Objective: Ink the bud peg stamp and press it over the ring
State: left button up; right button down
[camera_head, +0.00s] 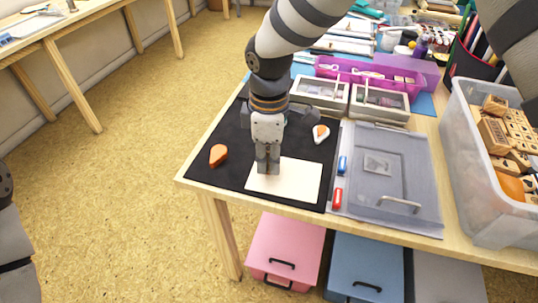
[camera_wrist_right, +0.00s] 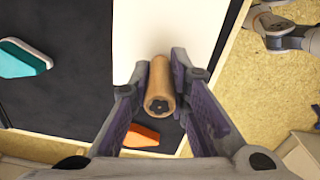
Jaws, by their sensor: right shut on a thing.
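My right gripper (camera_head: 268,165) points down over the left part of a white card (camera_head: 300,181) on the black mat (camera_head: 205,174). It is shut on a wooden peg stamp (camera_wrist_right: 161,88), which shows between the fingers in the right wrist view. The peg's end facing that camera bears a dark flower-like mark; its other end is hidden. I cannot tell whether the peg touches the card. No ring shows on the card's visible part. An orange pad (camera_head: 218,154) lies left of the gripper. A teal pad (camera_wrist_right: 20,58) shows in the right wrist view. My left gripper is out of view.
A white-and-orange pad (camera_head: 320,134) lies behind the card. Blue (camera_head: 342,164) and red (camera_head: 337,198) small items lie right of it, beside a grey lidded case (camera_head: 418,180). A clear bin (camera_head: 463,160) of wooden stamps stands at the right. White boxes (camera_head: 378,103) stand behind.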

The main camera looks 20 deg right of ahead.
aim_at(269, 147)
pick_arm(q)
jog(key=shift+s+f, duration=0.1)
pick_arm(e)
jog(key=shift+f, duration=0.35)
dwell(0.5)
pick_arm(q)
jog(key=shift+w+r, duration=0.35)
pick_arm(e)
jog(key=shift+r, duration=0.65)
notch_tip(269, 147, up, 4)
jog(key=shift+f+p, duration=0.2)
jog(key=shift+p, duration=0.45)
jog(key=shift+r, duration=1)
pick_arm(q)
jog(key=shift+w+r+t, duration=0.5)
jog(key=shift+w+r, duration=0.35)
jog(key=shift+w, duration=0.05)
